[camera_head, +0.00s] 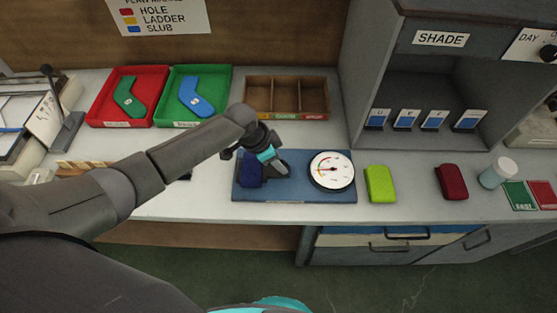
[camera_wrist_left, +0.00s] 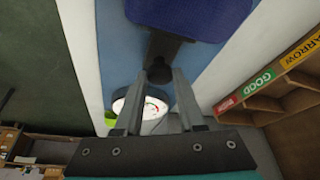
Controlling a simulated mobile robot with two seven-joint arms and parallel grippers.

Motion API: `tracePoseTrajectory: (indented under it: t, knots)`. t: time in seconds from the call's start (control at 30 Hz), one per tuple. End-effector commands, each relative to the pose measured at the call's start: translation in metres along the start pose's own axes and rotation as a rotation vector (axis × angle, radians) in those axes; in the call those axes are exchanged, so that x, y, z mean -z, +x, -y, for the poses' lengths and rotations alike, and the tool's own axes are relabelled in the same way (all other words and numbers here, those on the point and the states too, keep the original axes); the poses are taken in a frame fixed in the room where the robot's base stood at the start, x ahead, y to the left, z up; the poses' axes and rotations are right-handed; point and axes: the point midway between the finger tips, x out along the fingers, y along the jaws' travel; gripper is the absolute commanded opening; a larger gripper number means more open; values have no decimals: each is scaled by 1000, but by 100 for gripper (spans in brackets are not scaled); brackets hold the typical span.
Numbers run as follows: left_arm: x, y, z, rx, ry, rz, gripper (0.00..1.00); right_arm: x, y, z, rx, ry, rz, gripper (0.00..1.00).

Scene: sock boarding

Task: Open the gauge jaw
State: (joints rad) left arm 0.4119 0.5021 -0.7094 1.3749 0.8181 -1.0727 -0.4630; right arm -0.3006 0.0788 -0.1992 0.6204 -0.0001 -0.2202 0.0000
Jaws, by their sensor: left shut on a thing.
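The gauge has a blue base plate (camera_head: 312,195) on the counter, with a round white dial (camera_head: 331,170) at its right and a dark blue block (camera_head: 249,174) at its left. My left gripper (camera_head: 265,158) is over the left part of the plate, beside the block. In the left wrist view its fingertips (camera_wrist_left: 163,76) are closed on a dark jaw piece (camera_wrist_left: 165,47) that juts out from under the dark blue block (camera_wrist_left: 190,14). The dial (camera_wrist_left: 150,108) shows partly behind the fingers. My right gripper is out of view.
A red tray (camera_head: 103,119) and a green tray (camera_head: 177,121) each hold a sock-shaped piece. A wooden divided box (camera_head: 286,80) stands behind the gauge. A lime block (camera_head: 379,183), a dark red block (camera_head: 451,181) and a white-capped jar (camera_head: 497,172) stand to the right.

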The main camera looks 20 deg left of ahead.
Motion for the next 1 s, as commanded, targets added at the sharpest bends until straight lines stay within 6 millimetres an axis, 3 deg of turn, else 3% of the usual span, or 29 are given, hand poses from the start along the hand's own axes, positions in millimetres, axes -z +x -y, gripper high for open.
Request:
tracePoseTrajectory:
  t: [0.27, 0.63, 0.93, 0.97, 1.0]
  knots:
    - [0, 0, 0, 0, 0, 2, 0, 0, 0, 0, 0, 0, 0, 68]
    - [40, 17, -19, -3, 1, -2, 0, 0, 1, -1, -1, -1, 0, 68]
    - [41, 18, -19, -2, 0, -1, 0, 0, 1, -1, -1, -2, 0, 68]
    - [41, 18, -19, -2, 0, 0, 40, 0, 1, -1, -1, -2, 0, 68]
    - [41, 18, -19, -2, 0, 0, 44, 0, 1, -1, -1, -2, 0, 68]
